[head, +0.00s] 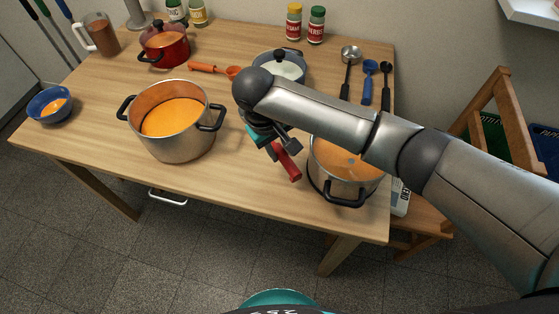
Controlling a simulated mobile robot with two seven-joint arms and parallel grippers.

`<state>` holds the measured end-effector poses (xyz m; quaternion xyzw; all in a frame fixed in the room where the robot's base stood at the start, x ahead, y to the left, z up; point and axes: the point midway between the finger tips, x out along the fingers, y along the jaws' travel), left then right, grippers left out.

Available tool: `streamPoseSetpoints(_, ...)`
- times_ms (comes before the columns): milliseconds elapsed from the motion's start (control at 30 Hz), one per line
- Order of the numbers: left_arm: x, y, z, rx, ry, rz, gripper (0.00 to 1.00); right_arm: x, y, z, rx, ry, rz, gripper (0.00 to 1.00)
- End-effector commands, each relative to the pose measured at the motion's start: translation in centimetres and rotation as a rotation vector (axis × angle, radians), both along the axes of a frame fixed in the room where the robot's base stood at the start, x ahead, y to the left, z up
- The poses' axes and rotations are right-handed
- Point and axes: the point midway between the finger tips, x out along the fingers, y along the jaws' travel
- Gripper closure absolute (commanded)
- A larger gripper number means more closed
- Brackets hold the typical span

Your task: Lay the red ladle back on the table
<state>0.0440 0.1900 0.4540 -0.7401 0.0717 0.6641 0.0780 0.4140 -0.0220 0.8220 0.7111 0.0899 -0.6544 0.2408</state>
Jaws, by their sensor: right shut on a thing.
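The red ladle (291,167) shows as a short red length of handle in my right gripper (275,150). My right gripper is shut on it, above the table (236,179) and just left of the right pot. The rest of the ladle is hidden behind my gripper and arm, so I cannot tell where its bowl is. The wooden table spreads under and around the gripper. My left gripper is not in view.
A steel pot (344,190) with orange contents stands at the right front, partly behind my arm. A larger orange-filled pot (178,143) stands at left. An orange ladle (207,68), a lidded red pot (163,49) and dark utensils (386,72) lie farther back. Bare wood shows between the two pots.

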Motion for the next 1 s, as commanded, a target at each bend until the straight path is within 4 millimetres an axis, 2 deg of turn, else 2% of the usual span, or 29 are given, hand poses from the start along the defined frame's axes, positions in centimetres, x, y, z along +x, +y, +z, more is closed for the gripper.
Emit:
streamPoseSetpoints(300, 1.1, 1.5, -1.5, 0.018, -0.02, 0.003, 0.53, 0.0, 0.0, -4.1, -0.001, 0.0, 0.0, 1.0)
streamPoseSetpoints(500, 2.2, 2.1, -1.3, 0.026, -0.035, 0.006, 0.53, 0.0, 0.0, -4.1, 0.0, -0.001, 0.0, 1.0)
streamPoseSetpoints(700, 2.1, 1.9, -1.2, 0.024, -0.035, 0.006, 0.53, 0.0, 0.0, -4.5, 0.001, 0.0, 0.0, 1.0)
streamPoseSetpoints(733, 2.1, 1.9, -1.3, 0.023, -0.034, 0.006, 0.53, 0.0, 0.0, -4.4, 0.001, 0.0, 0.0, 0.67)
streamPoseSetpoints(967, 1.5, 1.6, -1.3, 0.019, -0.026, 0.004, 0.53, 0.0, 0.0, -4.4, 0.0, 0.0, 0.0, 0.41)
streamPoseSetpoints(1000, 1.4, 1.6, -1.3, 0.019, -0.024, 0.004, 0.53, 0.0, 0.0, -4.4, 0.0, 0.0, 0.0, 0.4)
